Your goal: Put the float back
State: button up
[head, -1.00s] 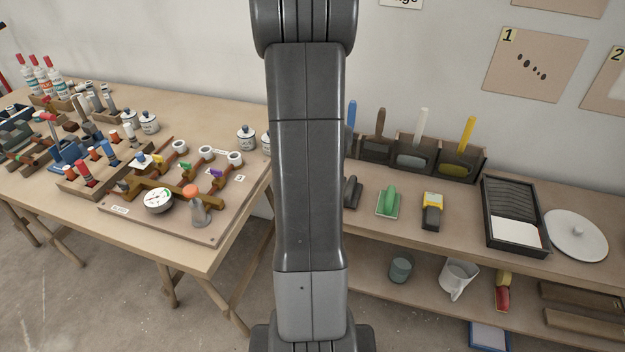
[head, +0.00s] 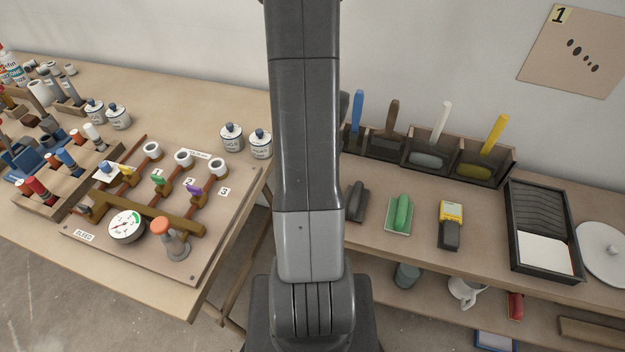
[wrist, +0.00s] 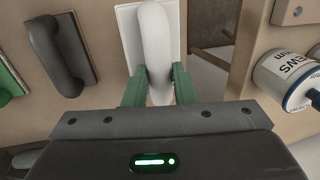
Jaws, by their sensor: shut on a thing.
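A float with a white handle and pale flat plate (wrist: 155,32) is at the top middle of the wrist view. My gripper (wrist: 159,82) has its green fingers on both sides of the handle and is shut on it. I cannot tell whether the plate touches the shelf top. In the head view my arm hides this float and the gripper. A dark-handled float (wrist: 62,55) lies just left of it in the wrist view and also shows in the head view (head: 356,201). A green float (head: 400,213) lies beyond the dark one.
A yellow and black tool (head: 450,224) and a black paint tray (head: 540,205) lie further right on the shelf top (head: 425,250). White jars (head: 260,144) and a gauge board (head: 205,262) are on the left table.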

jog(key=shift+f, duration=3.1)
jog(key=shift+f, duration=0.1)
jog(key=o, duration=0.9)
jog(key=r, duration=0.4)
jog(key=d+r, duration=0.1)
jog(key=r, duration=0.3)
jog(key=d+r, duration=0.1)
jog(key=r, duration=0.3)
jog(key=shift+s+d, duration=0.15)
jog(key=shift+s, duration=0.2)
